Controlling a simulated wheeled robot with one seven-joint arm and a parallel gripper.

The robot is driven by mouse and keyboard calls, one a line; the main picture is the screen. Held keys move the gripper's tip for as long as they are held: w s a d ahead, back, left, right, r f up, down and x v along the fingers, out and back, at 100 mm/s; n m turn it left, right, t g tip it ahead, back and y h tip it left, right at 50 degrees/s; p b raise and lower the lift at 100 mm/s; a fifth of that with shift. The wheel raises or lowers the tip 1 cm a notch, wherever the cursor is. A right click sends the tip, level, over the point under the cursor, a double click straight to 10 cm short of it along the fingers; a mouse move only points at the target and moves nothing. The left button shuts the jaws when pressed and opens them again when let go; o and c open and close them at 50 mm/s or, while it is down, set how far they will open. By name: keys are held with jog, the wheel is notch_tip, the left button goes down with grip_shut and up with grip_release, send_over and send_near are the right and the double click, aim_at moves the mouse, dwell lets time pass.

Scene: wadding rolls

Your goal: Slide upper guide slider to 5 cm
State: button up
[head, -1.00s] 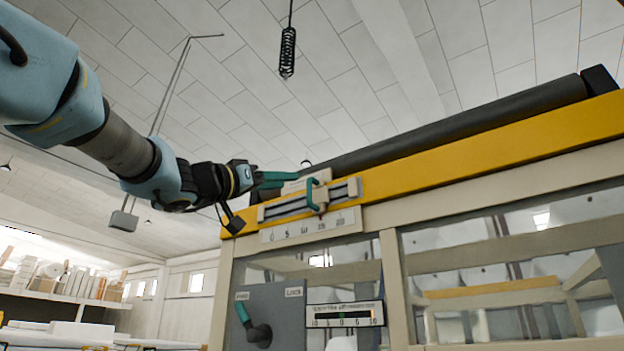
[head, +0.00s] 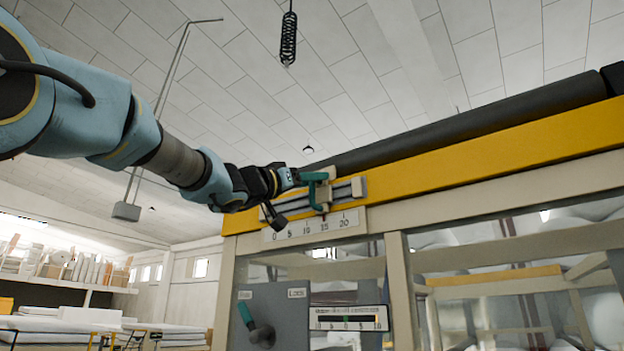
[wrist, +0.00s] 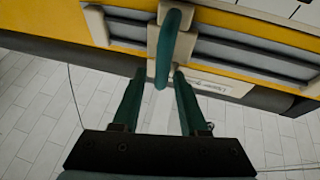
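The upper guide slider (head: 322,196) sits on a horizontal rail on the yellow beam, with a green loop handle. It stands near the 15 mark of the scale plate (head: 318,228), which reads 0 to 20 from left to right. My gripper (head: 304,177) is at the handle in the head view, overlapping it. In the wrist view my gripper (wrist: 160,76) is open, and the lower end of the slider's handle (wrist: 166,48) lies between the two green fingertips. Gaps show beside the handle; I see no grip on it.
The yellow beam (head: 480,145) and a dark roller (head: 470,117) run up to the right. Below are a lever (head: 256,328) on a grey panel and a second scale (head: 347,318). A black coil (head: 288,38) hangs from the ceiling.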

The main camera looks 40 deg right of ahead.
grip_shut()
dwell(1.2)
